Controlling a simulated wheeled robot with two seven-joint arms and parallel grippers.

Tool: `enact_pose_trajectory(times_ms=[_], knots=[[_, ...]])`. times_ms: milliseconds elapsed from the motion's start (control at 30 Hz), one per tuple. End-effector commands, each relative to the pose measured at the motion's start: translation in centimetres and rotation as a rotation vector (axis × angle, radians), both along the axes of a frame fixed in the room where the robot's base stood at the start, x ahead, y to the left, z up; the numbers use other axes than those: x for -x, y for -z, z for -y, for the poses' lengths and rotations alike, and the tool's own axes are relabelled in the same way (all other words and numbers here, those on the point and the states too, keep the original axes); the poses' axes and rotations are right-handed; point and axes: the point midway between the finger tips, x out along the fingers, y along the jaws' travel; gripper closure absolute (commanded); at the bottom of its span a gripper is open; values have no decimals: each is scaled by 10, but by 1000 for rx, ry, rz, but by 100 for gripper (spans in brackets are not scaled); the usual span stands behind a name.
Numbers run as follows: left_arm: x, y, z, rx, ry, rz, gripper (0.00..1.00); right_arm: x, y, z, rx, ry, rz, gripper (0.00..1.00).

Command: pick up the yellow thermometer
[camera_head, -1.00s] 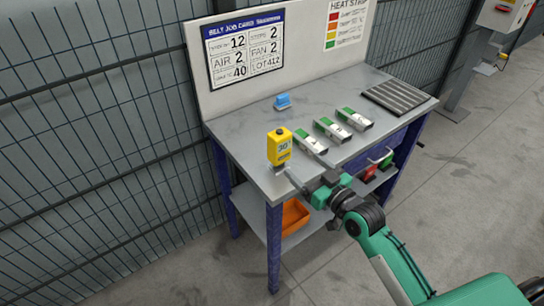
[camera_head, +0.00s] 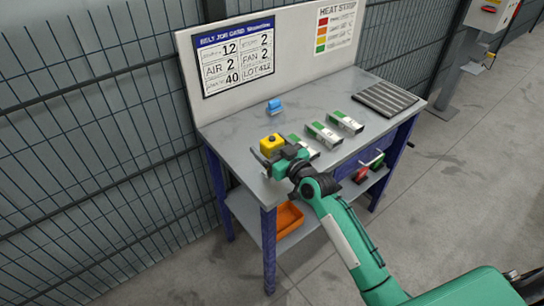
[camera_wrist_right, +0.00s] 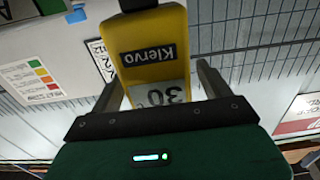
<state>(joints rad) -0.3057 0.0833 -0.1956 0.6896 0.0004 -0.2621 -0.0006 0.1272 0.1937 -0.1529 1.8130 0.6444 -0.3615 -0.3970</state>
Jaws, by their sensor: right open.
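The yellow thermometer (camera_head: 272,143) stands near the left front corner of the workbench, its lower part hidden behind my gripper in the head view. In the wrist view its yellow body (camera_wrist_right: 150,40) appears upside down, with a black top, "Klervo" lettering and a display reading 30. My right gripper (camera_head: 274,157) is open at the thermometer. In the wrist view its two fingers (camera_wrist_right: 160,78) lie on either side of the body, with visible gaps. My left gripper is out of view.
The workbench (camera_head: 235,138) also bears a small blue object (camera_head: 275,106), three green-and-white devices (camera_head: 324,135) to the right and a dark ribbed mat (camera_head: 385,99). A backboard (camera_head: 290,45) rises behind. An orange bin (camera_head: 289,218) sits on the lower shelf.

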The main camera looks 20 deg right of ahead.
Motion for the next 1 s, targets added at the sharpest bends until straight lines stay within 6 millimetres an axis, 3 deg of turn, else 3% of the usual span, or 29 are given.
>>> enact_pose_trajectory(times_ms=[133, 367, 633, 1000], knots=[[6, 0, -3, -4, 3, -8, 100, -12, 0, -4, 1, 0, -1, 20], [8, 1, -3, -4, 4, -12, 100, -14, 1, -5, 1, 0, -1, 20], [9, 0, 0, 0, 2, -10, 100, -13, 1, -5, 1, 0, -1, 68], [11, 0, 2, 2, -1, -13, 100, -13, -5, -5, 0, 0, 3, 72]])
